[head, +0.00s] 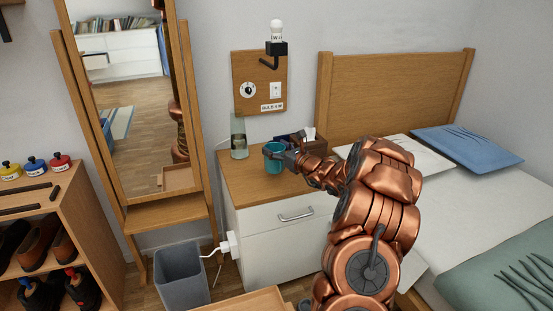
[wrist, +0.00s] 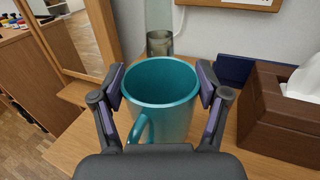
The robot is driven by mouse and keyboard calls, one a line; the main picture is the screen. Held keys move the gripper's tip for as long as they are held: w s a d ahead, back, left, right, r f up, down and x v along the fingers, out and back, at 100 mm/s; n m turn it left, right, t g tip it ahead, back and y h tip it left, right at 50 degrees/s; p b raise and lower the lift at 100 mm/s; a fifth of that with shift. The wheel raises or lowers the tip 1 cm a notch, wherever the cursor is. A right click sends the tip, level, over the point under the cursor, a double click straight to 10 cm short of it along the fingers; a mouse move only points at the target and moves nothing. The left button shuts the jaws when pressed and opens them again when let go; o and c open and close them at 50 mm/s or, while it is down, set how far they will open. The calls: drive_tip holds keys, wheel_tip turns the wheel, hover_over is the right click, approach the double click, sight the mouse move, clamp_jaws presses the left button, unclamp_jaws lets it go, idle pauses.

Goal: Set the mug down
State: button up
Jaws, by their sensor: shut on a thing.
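The teal mug (head: 273,158) is at the top of the wooden nightstand (head: 240,190), near its middle. In the wrist view the mug (wrist: 161,85) is upright, with its open rim facing up and its handle toward me. My gripper (head: 292,160) reaches in from the right in the head view. In the wrist view my gripper (wrist: 162,90) has a finger on each side of the mug, shut on it. The mug's base is partly hidden, and I cannot tell whether it touches the wooden top.
A glass-like cylinder (head: 239,138) stands at the back left of the nightstand. A brown tissue box (wrist: 285,115) and a dark blue object (wrist: 233,72) are to the right. Bare wood shows left of the mug. A grey bin (head: 182,277) stands below, beside the drawers.

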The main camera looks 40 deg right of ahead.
drive_tip(key=shift+s+f+b, duration=0.1)
drive_tip(key=shift+f+b, duration=0.45)
drive_tip(key=shift+f, duration=1.2)
drive_tip(key=o, duration=1.4)
drive_tip(key=shift+f, duration=0.1)
drive_tip(key=s, duration=0.4)
drive_tip(key=s+d+p, duration=0.1)
drive_tip(key=s, duration=0.3)
drive_tip(key=s+p, duration=0.1)
drive_tip(key=s, duration=0.3)
drive_tip(key=shift+d, duration=0.35)
